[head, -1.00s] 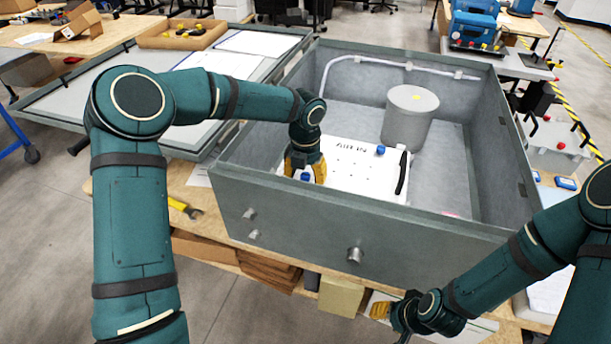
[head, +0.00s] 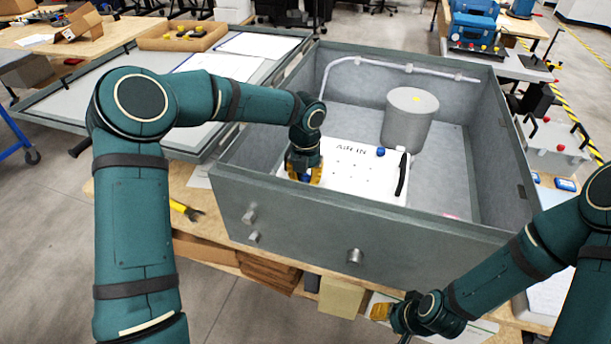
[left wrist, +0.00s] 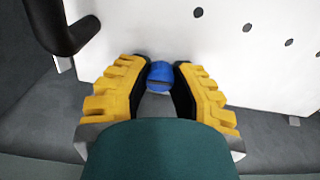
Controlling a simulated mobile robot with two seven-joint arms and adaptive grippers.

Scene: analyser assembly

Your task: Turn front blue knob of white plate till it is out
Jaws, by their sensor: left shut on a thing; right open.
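The white plate (head: 358,168) lies inside the grey open box. It bears printed text, small dark holes and a black handle (head: 402,173) at its right end. A blue knob (head: 380,152) stands at its back right. The front blue knob (left wrist: 161,72) is between the yellow fingers of my left gripper (left wrist: 160,85), which are shut on it. In the head view my left gripper (head: 303,174) points down at the plate's front left part and mostly hides this knob. My right gripper (head: 381,311) is open and empty, low in front of the box.
The box walls (head: 330,222) surround the plate closely at the front. A grey cylinder (head: 409,121) stands behind the plate, and a white pipe (head: 400,66) runs along the back wall. A yellow tool (head: 184,209) lies on the bench left of the box.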

